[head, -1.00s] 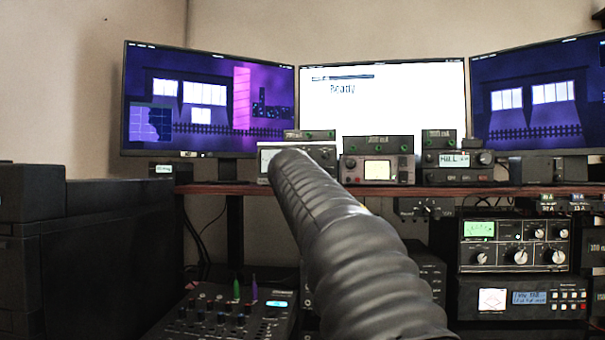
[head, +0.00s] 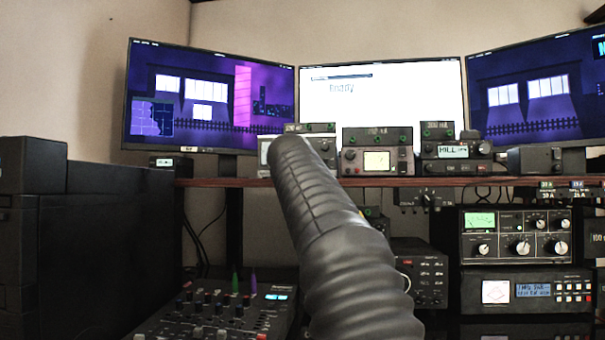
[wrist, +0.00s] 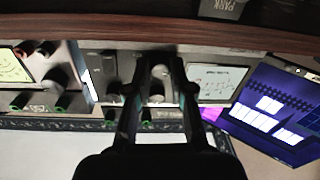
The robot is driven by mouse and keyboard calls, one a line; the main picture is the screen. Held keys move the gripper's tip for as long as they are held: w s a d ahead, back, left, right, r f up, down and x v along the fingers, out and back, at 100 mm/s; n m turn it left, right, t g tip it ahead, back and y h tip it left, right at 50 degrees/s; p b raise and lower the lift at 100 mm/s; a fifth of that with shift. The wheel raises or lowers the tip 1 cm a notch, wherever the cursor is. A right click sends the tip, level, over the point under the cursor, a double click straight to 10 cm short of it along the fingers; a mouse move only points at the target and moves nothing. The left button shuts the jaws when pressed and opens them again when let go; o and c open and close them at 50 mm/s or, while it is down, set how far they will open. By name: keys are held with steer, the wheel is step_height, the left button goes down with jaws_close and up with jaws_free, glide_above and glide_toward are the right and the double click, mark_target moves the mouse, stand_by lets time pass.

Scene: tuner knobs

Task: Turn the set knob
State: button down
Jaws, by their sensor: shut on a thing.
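In the wrist view, which is upside down, my gripper (wrist: 160,68) is at the front panel of a silver-faced radio unit (wrist: 120,66). Its two dark fingers are shut on a small knob (wrist: 156,90), seen partly between them. No label by this knob is readable. The unit's white screen (wrist: 215,82) is right of the fingers. In the head view the same unit (head: 265,150) stands on the shelf below the left and middle monitors, largely covered by my arm. My gripper is hidden there behind my arm.
A neighbouring unit with a lit screen (head: 376,160) stands close beside it, and its large knob (wrist: 55,82) shows in the wrist view. The wooden shelf edge (head: 230,183) runs below the units. Monitors (head: 380,100) stand behind. A mixer (head: 215,312) sits lower left.

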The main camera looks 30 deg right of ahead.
steer(key=shift+m+b, duration=0.35)
steer(key=shift+m, duration=0.35)
steer(key=c, duration=1)
jaws_free()
steer(key=v, duration=1.2)
steer(key=shift+a, duration=0.1)
